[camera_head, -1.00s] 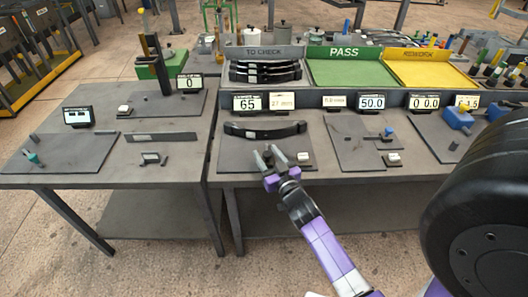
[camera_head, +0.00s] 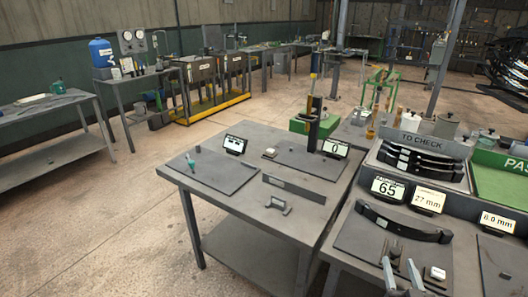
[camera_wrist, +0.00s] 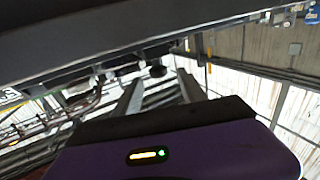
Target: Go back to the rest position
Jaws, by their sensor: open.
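My gripper (camera_head: 402,275) shows at the bottom right of the head view. Its two fingers are apart, with nothing between them. It is over the near part of the right bench, in front of a dark curved leaf spring (camera_head: 402,223) that lies on a grey mat. The spring is apart from the fingers as far as I can tell. In the wrist view the two fingers (camera_wrist: 160,97) are also spread and empty. My arm behind the gripper is mostly below the head view's edge.
Beside the spring stand displays reading 65 (camera_head: 387,188) and 27 mm (camera_head: 428,200). Behind them is the TO CHECK rack (camera_head: 425,145) with several springs, and a green PASS tray (camera_head: 500,187). The left bench (camera_head: 240,205) holds gauges and mats. Open floor (camera_head: 100,220) lies to the left.

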